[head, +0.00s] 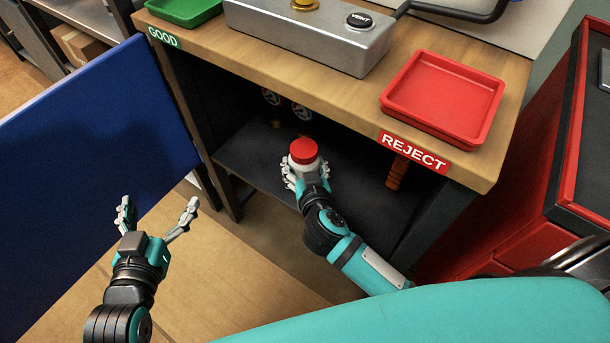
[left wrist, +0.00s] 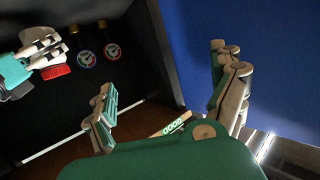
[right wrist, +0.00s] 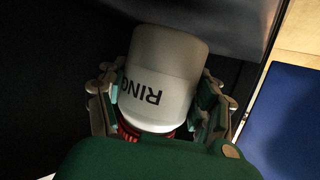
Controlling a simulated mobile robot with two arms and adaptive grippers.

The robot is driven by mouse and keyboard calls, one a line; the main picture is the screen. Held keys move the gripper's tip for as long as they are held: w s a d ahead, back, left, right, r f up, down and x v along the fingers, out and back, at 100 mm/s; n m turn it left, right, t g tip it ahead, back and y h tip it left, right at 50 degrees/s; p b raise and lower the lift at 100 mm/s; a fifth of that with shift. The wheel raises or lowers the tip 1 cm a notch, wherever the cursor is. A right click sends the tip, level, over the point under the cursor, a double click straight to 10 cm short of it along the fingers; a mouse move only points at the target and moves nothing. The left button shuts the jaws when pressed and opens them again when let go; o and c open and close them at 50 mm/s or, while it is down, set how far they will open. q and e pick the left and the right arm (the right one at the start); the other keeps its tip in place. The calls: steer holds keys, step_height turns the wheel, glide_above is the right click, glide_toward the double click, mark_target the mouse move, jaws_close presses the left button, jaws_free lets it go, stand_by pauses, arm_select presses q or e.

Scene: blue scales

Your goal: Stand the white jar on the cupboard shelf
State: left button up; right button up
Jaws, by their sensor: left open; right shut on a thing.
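The white jar (head: 307,170) has a red lid and is upright in the head view, at the shelf opening under the bench. My right gripper (head: 303,165) is shut on it. In the right wrist view the jar (right wrist: 165,75) shows a label with dark letters between the two fingers. I cannot tell whether its base touches the shelf. The dark cupboard shelf (head: 248,162) runs beneath the bench top. My left gripper (head: 158,212) is open and empty, left of the cupboard and near the blue door. In the left wrist view, the red lid (left wrist: 55,71) shows beside my right fingers.
The blue door (head: 90,150) stands open at the left. Two items with round faces (head: 302,112) are at the back of the cupboard. An orange-brown object (head: 397,172) stands at its right. A red tray (head: 445,95) and a grey device (head: 310,35) are on the bench top.

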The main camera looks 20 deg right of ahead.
steer(key=shift+w+d+f, duration=0.1)
steer(key=shift+w, duration=0.05)
step_height(320, 180, down, 2)
steer(key=shift+b, duration=0.95)
steer(key=shift+f+b, duration=0.5)
steer(key=shift+f, duration=0.1)
arm_select(q)
step_height(320, 180, up, 12)
steer(key=d+t+h, duration=0.1)
steer(key=t+h, duration=0.1)
steer(key=t, duration=0.6)
steer(key=shift+s+d+r+h, duration=0.2)
steer(key=shift+d+h, duration=0.15)
steer(key=shift+h, duration=0.05)
arm_select(e)
steer(key=shift+f, duration=0.1)
steer(key=o, duration=0.9)
steer(key=shift+c, duration=0.2)
arm_select(q)
steer(key=shift+w+f, duration=0.1)
steer(key=shift+f, duration=0.15)
arm_select(e)
steer(key=o, duration=0.5)
